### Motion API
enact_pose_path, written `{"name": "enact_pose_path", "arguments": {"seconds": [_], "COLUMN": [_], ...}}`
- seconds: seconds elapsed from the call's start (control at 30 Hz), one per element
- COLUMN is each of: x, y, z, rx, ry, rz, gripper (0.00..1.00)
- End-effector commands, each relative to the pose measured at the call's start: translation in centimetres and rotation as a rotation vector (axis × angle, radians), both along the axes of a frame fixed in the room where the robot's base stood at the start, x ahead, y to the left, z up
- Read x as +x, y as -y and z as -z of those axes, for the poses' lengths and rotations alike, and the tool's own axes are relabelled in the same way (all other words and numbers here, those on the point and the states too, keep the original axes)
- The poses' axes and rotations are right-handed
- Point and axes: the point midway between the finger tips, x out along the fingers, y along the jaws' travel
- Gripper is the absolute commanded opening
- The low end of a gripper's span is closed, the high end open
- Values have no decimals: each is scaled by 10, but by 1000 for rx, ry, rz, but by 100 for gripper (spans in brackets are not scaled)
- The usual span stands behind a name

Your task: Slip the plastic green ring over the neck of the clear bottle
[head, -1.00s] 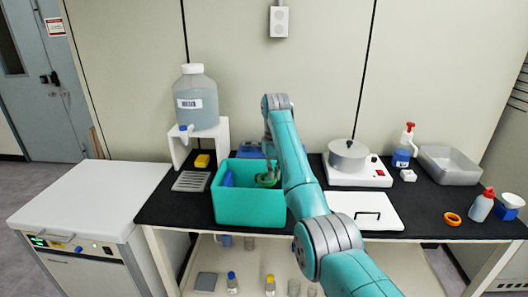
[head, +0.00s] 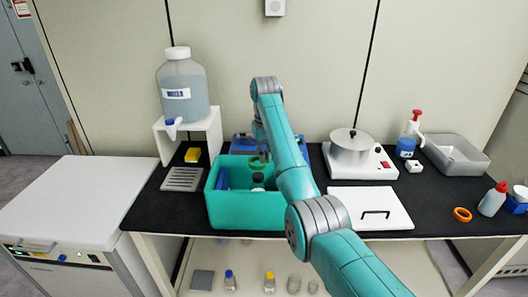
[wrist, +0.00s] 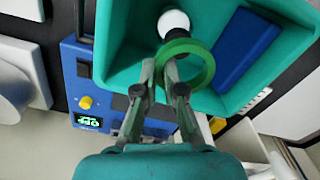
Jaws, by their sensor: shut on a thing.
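The green ring (wrist: 208,65) is in my gripper (wrist: 163,66), whose fingers are shut on the ring's near-left side in the wrist view. In the head view the ring (head: 260,160) hangs at the rim of the teal tub. A bottle with a white cap (wrist: 174,22) stands in the tub, just beyond the ring in the wrist view. In the head view the bottle (head: 258,183) shows below the ring, with a dark part under its pale top. The ring appears apart from the cap; its height above it is hard to tell. The bottle's body is mostly hidden.
The teal tub (head: 245,211) has walls around the bottle, and a blue item (wrist: 247,48) lies inside it. A blue device (wrist: 80,72) stands behind the tub.

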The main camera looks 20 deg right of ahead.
Motion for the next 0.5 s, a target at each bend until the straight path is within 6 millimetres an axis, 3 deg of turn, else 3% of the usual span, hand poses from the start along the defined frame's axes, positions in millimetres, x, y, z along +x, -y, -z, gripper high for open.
{"name": "enact_pose_path", "arguments": {"seconds": [0.5], "x": [-6], "y": [0], "z": [32], "rx": [0], "ry": [-1], "rz": [0], "gripper": [0]}}
